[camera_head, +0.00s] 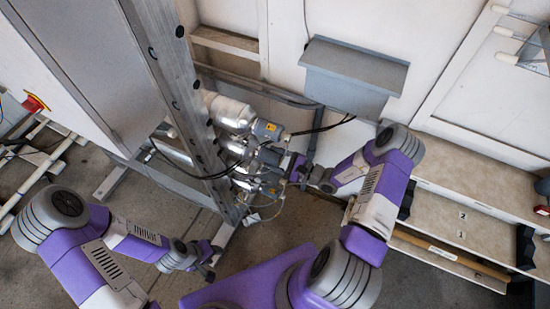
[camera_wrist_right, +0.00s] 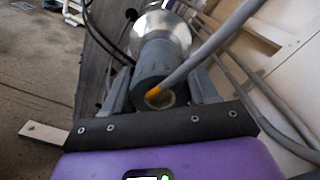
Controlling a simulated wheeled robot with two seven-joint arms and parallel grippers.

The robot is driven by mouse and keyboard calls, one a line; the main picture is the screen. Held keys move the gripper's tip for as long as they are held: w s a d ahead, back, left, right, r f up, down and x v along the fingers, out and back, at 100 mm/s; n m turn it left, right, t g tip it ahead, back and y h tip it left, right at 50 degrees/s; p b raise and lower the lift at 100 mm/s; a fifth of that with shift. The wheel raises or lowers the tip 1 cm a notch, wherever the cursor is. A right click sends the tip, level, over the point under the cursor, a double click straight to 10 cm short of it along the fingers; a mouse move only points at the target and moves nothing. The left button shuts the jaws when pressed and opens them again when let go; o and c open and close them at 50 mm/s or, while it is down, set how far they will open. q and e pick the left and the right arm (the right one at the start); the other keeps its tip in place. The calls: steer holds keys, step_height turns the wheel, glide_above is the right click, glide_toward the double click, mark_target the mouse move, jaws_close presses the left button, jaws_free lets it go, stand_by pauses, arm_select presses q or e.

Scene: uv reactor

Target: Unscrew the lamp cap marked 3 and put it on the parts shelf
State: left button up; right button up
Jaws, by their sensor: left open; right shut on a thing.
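My right gripper (camera_head: 297,170) is at the bank of lamp ends in the head view. In the right wrist view, its fingers (camera_wrist_right: 160,95) stand on both sides of a dark grey round cap (camera_wrist_right: 153,66), shut on it. The cap sits in line with a shiny metal lamp housing (camera_wrist_right: 163,30). I cannot read a number on it. Another grey cap (camera_head: 267,129) with a yellow label is above it in the head view. The parts shelf (camera_head: 440,205) is at the right, a pale board with small number marks. My left gripper (camera_head: 208,262) is open and empty at lower left.
A grey cable (camera_wrist_right: 205,55) with an orange end crosses the cap's face. Dark cables (camera_head: 325,128) hang near the upper cap. A grey wall box (camera_head: 355,75) is above my right forearm. A metal upright (camera_head: 185,95) stands left of the lamps. A red emergency button (camera_head: 36,103) is far left.

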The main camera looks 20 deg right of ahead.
mark_target(281, 161)
steer(key=n, duration=0.5)
stand_by(0.3)
steer(key=n+b, duration=0.1)
steer(key=n, duration=0.4)
stand_by(0.4)
steer(key=shift+v, duration=1.25)
steer(key=shift+s+d, duration=0.2)
